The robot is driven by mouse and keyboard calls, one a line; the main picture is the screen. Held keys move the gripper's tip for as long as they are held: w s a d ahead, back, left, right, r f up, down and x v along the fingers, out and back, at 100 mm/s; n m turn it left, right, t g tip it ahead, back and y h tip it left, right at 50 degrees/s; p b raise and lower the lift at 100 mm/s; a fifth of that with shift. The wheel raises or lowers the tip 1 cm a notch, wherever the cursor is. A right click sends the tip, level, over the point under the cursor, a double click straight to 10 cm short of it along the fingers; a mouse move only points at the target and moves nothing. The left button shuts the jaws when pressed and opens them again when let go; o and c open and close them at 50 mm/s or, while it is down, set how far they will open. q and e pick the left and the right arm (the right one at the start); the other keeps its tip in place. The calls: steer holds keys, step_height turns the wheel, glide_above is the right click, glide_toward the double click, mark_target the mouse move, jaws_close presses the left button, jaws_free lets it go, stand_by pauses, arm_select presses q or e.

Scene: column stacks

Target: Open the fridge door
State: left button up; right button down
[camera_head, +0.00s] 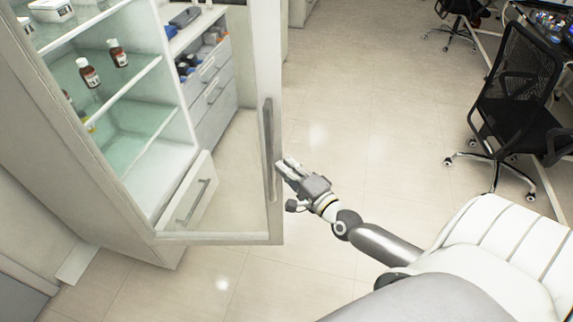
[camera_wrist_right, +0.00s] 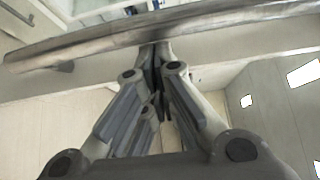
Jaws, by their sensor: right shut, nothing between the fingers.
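The fridge (camera_head: 62,120) is a tall pale cabinet at the left of the head view, with its shelves exposed. Its glass door (camera_head: 220,238) stands swung out from the cabinet, well apart from the far side wall. A long grey vertical handle (camera_head: 268,150) is on the door's free edge. My right gripper (camera_head: 283,164) is shut and empty, with its tips close beside the handle. In the right wrist view the handle (camera_wrist_right: 120,40) crosses just beyond the closed fingertips (camera_wrist_right: 157,50); I cannot tell whether they touch. My left gripper is not in view.
Brown bottles (camera_head: 88,73) stand on the fridge shelves. Black mesh chairs (camera_head: 515,85) stand at the right. The tiled floor (camera_head: 365,90) between is clear.

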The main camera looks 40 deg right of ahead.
steer(key=shift+w, duration=0.15)
steer(key=shift+a, duration=0.1)
steer(key=s+a+p, duration=0.3)
steer(key=s+a, duration=0.7)
steer(key=a, duration=0.1)
steer(key=shift+s+a, duration=0.2)
steer(key=shift+s, duration=0.2)
steer(key=shift+a, duration=0.1)
